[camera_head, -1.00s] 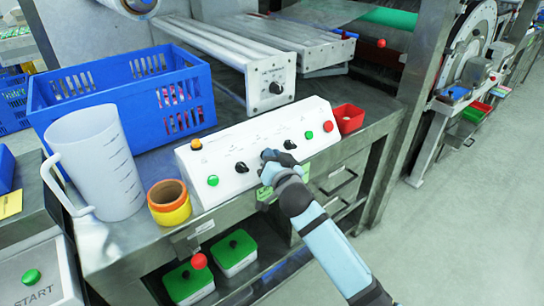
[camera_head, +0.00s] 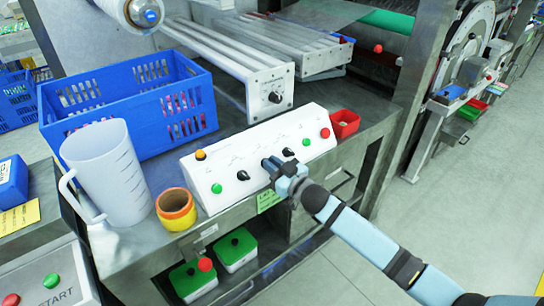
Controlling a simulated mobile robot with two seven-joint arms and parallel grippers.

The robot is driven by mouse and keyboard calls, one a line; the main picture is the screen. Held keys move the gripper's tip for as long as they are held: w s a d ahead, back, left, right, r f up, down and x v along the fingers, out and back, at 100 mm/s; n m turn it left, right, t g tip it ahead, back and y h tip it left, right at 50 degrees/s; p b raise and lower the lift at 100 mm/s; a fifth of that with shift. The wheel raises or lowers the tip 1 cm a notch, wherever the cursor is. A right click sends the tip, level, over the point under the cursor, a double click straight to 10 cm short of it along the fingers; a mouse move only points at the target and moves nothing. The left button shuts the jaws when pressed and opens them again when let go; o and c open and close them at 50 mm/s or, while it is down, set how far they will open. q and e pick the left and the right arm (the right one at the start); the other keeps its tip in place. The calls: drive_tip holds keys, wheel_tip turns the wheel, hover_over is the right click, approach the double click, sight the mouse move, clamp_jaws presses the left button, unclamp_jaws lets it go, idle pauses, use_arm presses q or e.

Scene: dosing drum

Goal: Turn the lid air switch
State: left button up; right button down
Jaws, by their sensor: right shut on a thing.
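A white sloped control panel (camera_head: 222,165) stands on the metal bench, with black rotary switches, green buttons, a yellow-orange button and a red button. One black switch (camera_head: 243,175) shows left of my right gripper, another black switch (camera_head: 288,152) shows right of it. My right gripper (camera_head: 270,164) is at the middle of the panel's face, shut on a switch that its fingers hide. The panel labels are too small to read, so I cannot tell which one is the lid air switch. My left gripper is not in view.
A blue crate (camera_head: 130,137), a clear measuring jug (camera_head: 103,180) and a yellow-orange tape roll (camera_head: 176,215) stand left of the panel. A small red bin (camera_head: 345,124) stands at its right end. Green-lidded boxes (camera_head: 190,282) sit on the shelf below. The floor at right is clear.

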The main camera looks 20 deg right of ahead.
drive_tip(key=n+y+p, duration=0.1)
drive_tip(key=n+g+y+p, duration=0.1)
drive_tip(key=n, duration=0.1)
drive_tip(key=shift+d+r+g, duration=0.15)
drive_tip(key=shift+r+g, duration=0.1)
drive_tip(key=shift+g, duration=0.05)
drive_tip(key=shift+w+n+g+y+p, duration=0.1)
drive_tip(key=shift+n+g+y+p, duration=0.4)
drive_tip(key=shift+n, duration=0.7)
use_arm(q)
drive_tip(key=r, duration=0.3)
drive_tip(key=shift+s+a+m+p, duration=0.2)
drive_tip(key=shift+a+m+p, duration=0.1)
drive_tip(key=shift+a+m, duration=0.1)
use_arm(e)
drive_tip(key=shift+f+n, duration=0.1)
drive_tip(key=shift+n, duration=0.2)
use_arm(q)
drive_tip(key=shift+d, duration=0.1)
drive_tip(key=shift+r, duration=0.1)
use_arm(e)
drive_tip(key=c, duration=1.2)
unclamp_jaws()
drive_tip(key=shift+f, duration=0.1)
